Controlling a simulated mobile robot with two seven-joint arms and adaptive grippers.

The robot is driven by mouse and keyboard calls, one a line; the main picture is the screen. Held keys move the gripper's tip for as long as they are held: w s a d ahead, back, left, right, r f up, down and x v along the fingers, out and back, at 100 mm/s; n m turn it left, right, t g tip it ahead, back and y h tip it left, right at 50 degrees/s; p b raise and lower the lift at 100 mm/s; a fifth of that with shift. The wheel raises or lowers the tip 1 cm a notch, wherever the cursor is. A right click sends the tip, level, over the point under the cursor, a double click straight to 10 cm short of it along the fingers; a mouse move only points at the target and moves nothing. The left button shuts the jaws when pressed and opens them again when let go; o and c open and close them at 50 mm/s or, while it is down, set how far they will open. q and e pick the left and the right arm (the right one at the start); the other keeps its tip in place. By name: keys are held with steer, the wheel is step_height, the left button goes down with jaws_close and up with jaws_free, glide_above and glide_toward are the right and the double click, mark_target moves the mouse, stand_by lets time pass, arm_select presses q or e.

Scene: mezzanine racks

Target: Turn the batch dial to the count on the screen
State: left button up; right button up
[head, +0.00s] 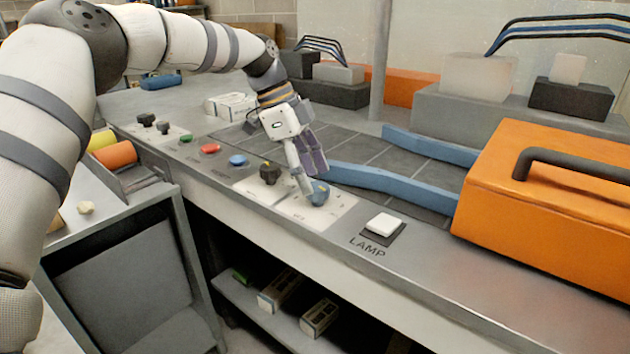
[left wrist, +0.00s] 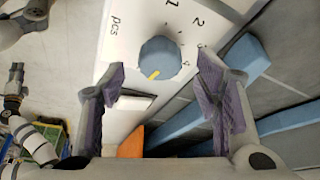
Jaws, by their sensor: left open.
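The batch dial is a blue round knob (head: 319,193) on a white plate (left wrist: 140,45) marked "pcs" with numbers around it; the wrist view shows it from close up (left wrist: 160,55). Its yellow mark points to the lower left in the wrist view, away from 1 and 2. The 3 and 4 are partly hidden or small. My left gripper (head: 307,175) is over the dial, its two purple-padded fingers (left wrist: 162,78) apart on either side of it. Whether a finger touches the dial is unclear. I see no screen.
A black knob (head: 268,174), a blue button (head: 237,160) and a red button (head: 209,148) lie left along the console. A white lamp button (head: 383,224) is right of the dial. An orange toolbox (head: 550,205) and blue rails (head: 385,183) stand beyond.

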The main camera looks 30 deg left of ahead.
arm_select(q)
steer(key=shift+x, duration=1.25)
steer(key=c, duration=1.1)
steer(key=shift+r, duration=0.1)
